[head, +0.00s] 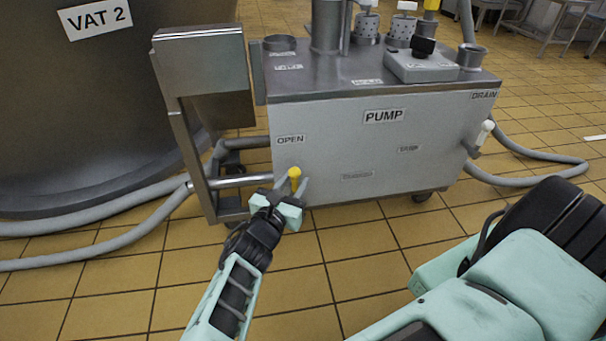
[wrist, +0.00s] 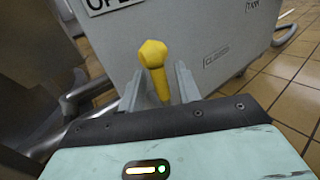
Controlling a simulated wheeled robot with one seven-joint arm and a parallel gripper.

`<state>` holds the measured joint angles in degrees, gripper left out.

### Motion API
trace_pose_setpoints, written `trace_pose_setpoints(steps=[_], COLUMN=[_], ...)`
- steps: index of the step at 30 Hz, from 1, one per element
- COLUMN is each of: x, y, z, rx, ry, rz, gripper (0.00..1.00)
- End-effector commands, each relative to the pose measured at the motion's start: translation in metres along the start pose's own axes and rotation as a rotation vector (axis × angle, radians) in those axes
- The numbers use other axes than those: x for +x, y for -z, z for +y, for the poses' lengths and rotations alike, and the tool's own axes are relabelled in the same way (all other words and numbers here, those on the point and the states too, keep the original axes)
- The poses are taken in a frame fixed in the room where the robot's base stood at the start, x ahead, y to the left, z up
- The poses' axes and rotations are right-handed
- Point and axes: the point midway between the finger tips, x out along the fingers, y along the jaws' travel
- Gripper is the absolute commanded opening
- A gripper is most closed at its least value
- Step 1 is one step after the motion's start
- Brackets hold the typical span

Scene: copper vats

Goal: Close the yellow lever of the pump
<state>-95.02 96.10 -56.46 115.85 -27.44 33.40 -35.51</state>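The grey metal pump (head: 345,150) stands ahead, with "PUMP" on its front. Its yellow lever (head: 295,174) is on the left of the front face, below the "OPEN" label (head: 290,140). My gripper (head: 292,186) is at the lever with its fingers apart. In the wrist view the yellow lever (wrist: 155,68) rises between the two fingers of my gripper (wrist: 158,85). A gap shows on the right side of the lever; on the left I cannot tell whether the finger touches it. A "CLOSED" label (wrist: 216,56) shows to the right of the lever.
A large vat marked "VAT 2" (head: 95,100) stands at the left. Grey hoses (head: 110,240) lie on the floor at left. A white-handled drain valve (head: 484,134) is at right. Tiled floor in front is clear.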

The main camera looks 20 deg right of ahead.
Motion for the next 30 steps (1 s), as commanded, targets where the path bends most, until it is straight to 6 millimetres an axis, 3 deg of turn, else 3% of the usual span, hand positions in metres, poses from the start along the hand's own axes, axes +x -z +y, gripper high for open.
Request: trace_pose_setpoints(steps=[12,16,30], x=[-0.001,-0.001,0.01], y=[-0.001,0.0,-0.005], z=[0.0,0.0,0.009], rx=[0.0,0.0,0.06], ry=[-0.003,-0.003,-0.001], rz=[0.0,0.0,0.043], gripper=[0.34,0.0,0.0])
